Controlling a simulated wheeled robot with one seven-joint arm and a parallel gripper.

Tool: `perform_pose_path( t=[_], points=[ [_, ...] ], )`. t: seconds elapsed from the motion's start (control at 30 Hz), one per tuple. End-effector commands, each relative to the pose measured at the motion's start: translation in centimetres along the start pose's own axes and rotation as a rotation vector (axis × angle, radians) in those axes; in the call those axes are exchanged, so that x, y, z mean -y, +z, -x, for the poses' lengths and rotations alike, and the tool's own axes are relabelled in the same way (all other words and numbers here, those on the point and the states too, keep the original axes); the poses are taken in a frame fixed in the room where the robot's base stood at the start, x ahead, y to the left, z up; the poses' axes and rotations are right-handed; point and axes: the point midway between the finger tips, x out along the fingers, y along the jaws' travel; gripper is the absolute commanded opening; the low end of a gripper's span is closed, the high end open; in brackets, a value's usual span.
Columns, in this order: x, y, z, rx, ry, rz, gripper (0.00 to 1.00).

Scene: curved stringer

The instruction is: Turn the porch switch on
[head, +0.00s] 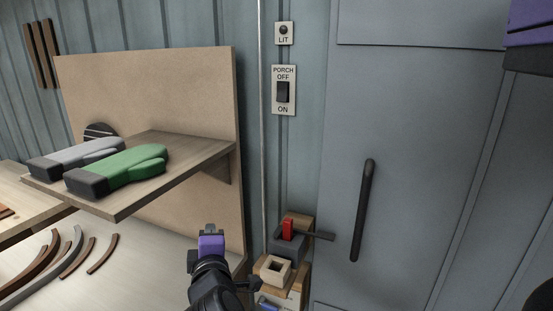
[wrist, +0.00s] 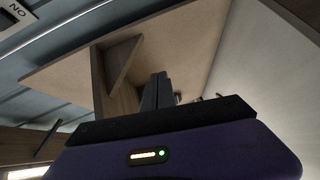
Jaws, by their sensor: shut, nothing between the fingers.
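The porch switch (head: 283,91) is a dark rocker on a white wall plate, with OFF above and ON below. I cannot tell which half is pressed in. A round lamp marked LIT (head: 283,32) sits above it and looks dark. My gripper (head: 210,229) is low in the head view, below and left of the switch and well apart from it. In the wrist view its dark fingers (wrist: 156,92) are together and empty.
A wooden shelf (head: 185,147) with grey (head: 75,158) and green (head: 118,170) mitts juts out left of the switch. Below the switch stand a grey box with a red part (head: 288,229) and a small wooden block (head: 275,269). A grey door with a handle (head: 362,210) is at right.

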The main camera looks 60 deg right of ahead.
Motion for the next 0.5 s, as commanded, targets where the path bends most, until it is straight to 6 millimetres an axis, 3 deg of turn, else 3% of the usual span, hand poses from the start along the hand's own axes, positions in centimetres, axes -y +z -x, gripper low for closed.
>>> perform_pose_path(
  t=[0.03, 0.2, 0.3, 0.4, 0.5],
  points=[
    [-3.7, 0.1, -1.0, 0.055, 0.03, 0.014, 0.0],
    [-13.3, 2.0, -2.8, 0.258, 0.081, 0.065, 0.0],
    [-18.7, 3.4, -2.8, 0.377, 0.093, 0.075, 0.0],
    [-23.4, 4.8, -2.2, 0.479, 0.094, 0.071, 0.0],
    [-26.8, 6.0, -1.4, 0.558, 0.087, 0.06, 0.0]
  ],
)
